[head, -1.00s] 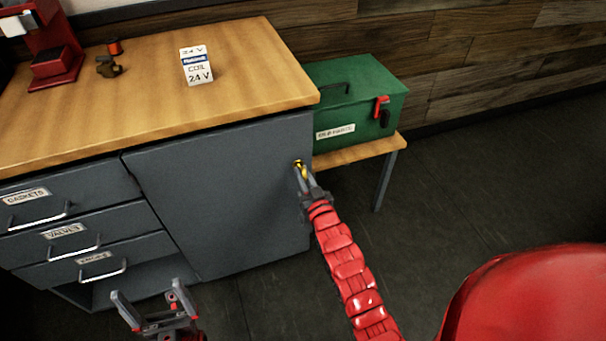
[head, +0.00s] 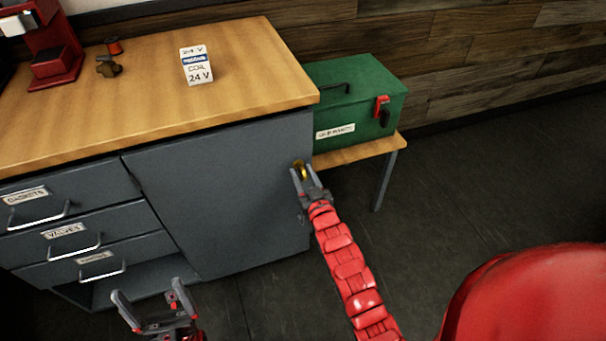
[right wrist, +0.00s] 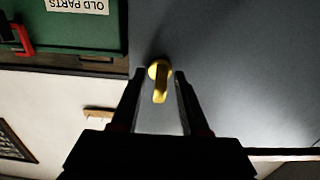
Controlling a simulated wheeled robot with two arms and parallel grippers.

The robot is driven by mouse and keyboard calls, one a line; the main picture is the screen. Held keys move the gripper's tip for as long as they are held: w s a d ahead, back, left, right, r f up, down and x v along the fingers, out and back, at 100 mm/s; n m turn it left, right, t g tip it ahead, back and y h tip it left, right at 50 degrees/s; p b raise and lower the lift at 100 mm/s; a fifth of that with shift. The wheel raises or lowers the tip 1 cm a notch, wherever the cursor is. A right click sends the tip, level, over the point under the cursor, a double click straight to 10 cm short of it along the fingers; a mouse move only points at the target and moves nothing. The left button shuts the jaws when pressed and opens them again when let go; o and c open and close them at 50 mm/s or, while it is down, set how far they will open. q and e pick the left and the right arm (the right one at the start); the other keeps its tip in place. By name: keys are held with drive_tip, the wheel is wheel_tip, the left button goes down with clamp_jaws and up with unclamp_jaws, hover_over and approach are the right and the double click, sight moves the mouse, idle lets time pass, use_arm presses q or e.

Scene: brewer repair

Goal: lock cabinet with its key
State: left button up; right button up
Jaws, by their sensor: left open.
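The grey cabinet door (head: 215,195) sits closed under the wooden worktop. A yellow, brass-coloured key (head: 299,167) is in the lock near the door's upper right edge. It also shows in the right wrist view (right wrist: 160,82), its grip pointing towards the lower part of the picture. My right gripper (head: 304,171) is open at the key. In the right wrist view its fingers stand on either side of the key, with a gap on both sides. My left gripper (head: 147,294) is open and empty, low in front of the drawers.
Labelled drawers (head: 70,240) are left of the door, with an open space below them. A green toolbox (head: 355,100) stands on a low bench (head: 385,150) right of the cabinet. A coil box (head: 197,66) is on the worktop. The floor at right is clear.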

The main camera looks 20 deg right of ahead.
drive_tip(key=shift+s, duration=0.1)
drive_tip(key=s, duration=1.7)
drive_tip(key=shift+d+p, duration=0.3)
drive_tip(key=shift+p, duration=0.15)
drive_tip(key=shift+s, duration=0.1)
